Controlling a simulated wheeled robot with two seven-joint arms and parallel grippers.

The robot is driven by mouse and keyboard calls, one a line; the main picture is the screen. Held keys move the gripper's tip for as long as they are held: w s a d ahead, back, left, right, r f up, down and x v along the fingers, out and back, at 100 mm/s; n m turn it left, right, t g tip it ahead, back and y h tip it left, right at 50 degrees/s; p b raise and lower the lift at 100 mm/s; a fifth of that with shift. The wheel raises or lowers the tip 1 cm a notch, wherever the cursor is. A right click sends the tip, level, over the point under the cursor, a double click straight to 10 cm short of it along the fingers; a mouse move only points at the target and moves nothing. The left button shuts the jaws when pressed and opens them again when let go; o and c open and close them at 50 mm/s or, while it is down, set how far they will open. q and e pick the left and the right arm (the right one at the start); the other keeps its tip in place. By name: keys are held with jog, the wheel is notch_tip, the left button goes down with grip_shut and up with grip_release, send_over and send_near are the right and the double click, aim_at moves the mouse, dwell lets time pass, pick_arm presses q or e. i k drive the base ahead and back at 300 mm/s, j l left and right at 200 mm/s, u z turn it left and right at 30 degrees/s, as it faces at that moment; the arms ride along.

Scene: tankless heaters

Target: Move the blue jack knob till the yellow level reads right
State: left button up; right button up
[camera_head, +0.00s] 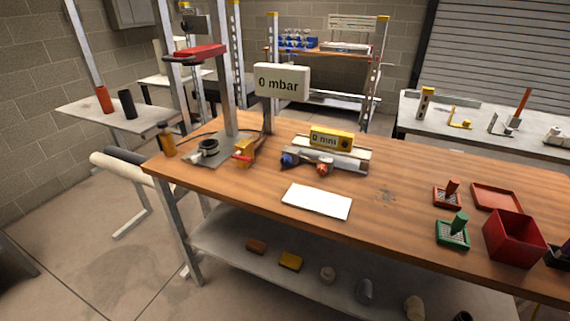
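The yellow level (331,139) sits on a grey metal rail or stage on the wooden workbench, and its face appears to read "0 mm". The blue jack knob (288,160) is at the front left of that stage, low near the bench top. An orange-red knob (323,169) is to its right at the stage's front. Neither of my grippers shows in the head view, and nothing is seen touching the knobs.
A white card (317,201) lies in front of the stage. A "0 mbar" sign (282,80) stands behind it. A press-like stand (222,95) with a red top is at left. A red bin (514,238) and green stamp-like tool (455,231) are at right. The bench's front middle is clear.

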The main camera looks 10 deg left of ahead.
aim_at(286, 160)
jog(key=i+l+u, duration=0.2)
jog(key=u, duration=0.15)
jog(key=i+l+u, duration=0.35)
jog(key=k+j, duration=0.05)
jog(key=j, duration=0.05)
